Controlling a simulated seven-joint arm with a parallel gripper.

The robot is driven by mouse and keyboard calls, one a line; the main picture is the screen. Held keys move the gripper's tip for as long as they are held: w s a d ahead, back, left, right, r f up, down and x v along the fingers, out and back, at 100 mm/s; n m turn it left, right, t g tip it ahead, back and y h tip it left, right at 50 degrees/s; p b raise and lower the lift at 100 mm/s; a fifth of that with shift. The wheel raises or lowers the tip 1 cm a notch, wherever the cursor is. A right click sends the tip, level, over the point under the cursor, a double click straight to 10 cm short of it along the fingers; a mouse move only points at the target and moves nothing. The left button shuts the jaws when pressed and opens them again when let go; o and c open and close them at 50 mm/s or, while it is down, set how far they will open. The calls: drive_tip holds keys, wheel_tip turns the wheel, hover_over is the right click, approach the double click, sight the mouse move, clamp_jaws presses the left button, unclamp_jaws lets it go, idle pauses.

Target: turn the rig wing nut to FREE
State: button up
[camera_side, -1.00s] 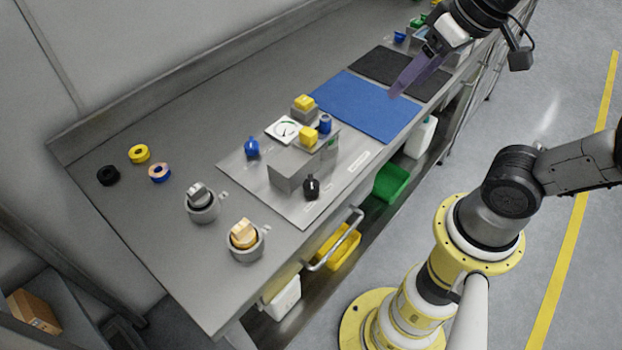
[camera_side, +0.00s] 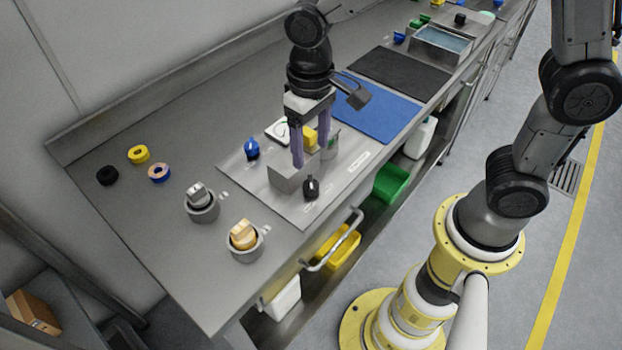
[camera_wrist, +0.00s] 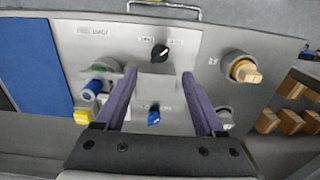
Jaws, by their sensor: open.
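The rig is a grey panel (camera_side: 240,168) on the bench, with a raised grey block (camera_side: 284,177). A black winged knob (camera_side: 311,187) is at the panel's near edge and a blue winged knob (camera_side: 252,147) at its far side. The labels are too small to read, so I cannot tell which is the wing nut. In the wrist view the black knob (camera_wrist: 159,52) lies beyond the fingertips and the blue knob (camera_wrist: 153,116) shows between the fingers. My gripper (camera_side: 311,162) points down over the block, open and empty; it also shows in the wrist view (camera_wrist: 158,76).
Two grey cups with a grey knob (camera_side: 200,196) and an orange knob (camera_side: 243,236) stand left of the panel. Rings (camera_side: 139,154) lie farther left. A yellow block (camera_side: 309,136) and a dial (camera_side: 279,129) are near my gripper. A blue mat (camera_side: 377,110) lies clear to the right.

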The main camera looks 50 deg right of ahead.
sight(311, 184)
wheel_tip(311, 184, down, 10)
drive_tip(key=shift+f, duration=0.15)
idle(0.3)
clamp_jaws()
